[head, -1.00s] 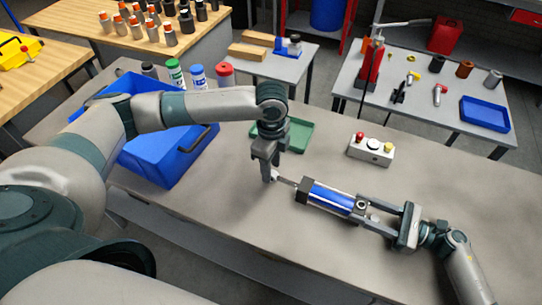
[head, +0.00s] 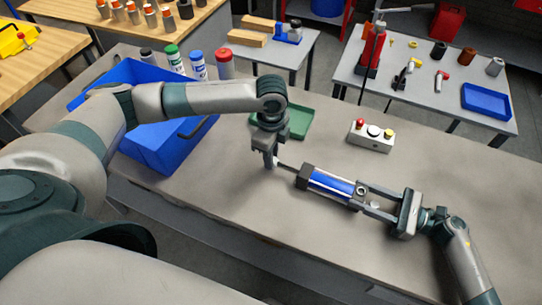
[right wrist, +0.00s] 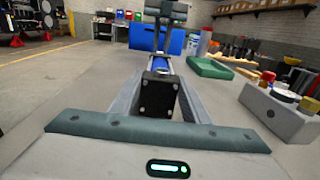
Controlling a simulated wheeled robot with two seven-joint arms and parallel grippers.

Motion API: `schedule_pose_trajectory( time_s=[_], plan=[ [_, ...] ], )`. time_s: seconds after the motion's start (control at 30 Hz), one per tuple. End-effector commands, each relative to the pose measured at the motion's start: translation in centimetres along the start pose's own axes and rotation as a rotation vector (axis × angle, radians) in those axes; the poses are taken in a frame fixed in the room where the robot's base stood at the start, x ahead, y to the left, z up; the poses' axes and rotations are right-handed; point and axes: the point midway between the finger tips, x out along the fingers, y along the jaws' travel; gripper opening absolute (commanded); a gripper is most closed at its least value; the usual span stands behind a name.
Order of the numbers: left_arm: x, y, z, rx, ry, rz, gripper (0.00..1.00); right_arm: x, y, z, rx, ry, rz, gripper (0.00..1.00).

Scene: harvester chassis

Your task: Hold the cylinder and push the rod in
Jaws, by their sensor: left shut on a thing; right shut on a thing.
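The blue cylinder (head: 331,185) with dark end caps lies above the grey bench, its long axis running from upper left to lower right. My right gripper (head: 368,199) is shut on its lower-right end. In the right wrist view the cylinder's dark square end cap (right wrist: 158,97) sits between my fingers. A thin metal rod (head: 288,167) sticks out of the cylinder's other end, partly extended. My left gripper (head: 272,162) points down at the rod's outer end and is shut on it; the fingers hide the exact contact.
A control box (head: 372,137) with coloured buttons stands behind the cylinder. A green tray (head: 299,122) lies behind my left gripper. A blue bin (head: 150,150) and several bottles stand at the left. The bench's right part is clear.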

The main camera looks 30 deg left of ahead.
Motion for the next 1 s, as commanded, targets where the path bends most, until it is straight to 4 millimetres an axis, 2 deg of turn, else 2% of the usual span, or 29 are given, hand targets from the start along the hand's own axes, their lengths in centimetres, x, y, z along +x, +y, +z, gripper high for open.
schedule_pose_trajectory(
  time_s=[0.6, 1.0],
  plan=[
    [0.0, 0.0, -1.4, 0.002, 0.004, 0.0, 0.0, 0.0, 0.0, 0.0, 0.0, 0.001, 0.0, 0.02],
    [-0.1, 0.0, -1.6, 0.002, 0.005, -0.001, 0.0, 0.1, 0.0, 0.0, 0.0, 0.0, 0.0, 0.02]
  ],
)
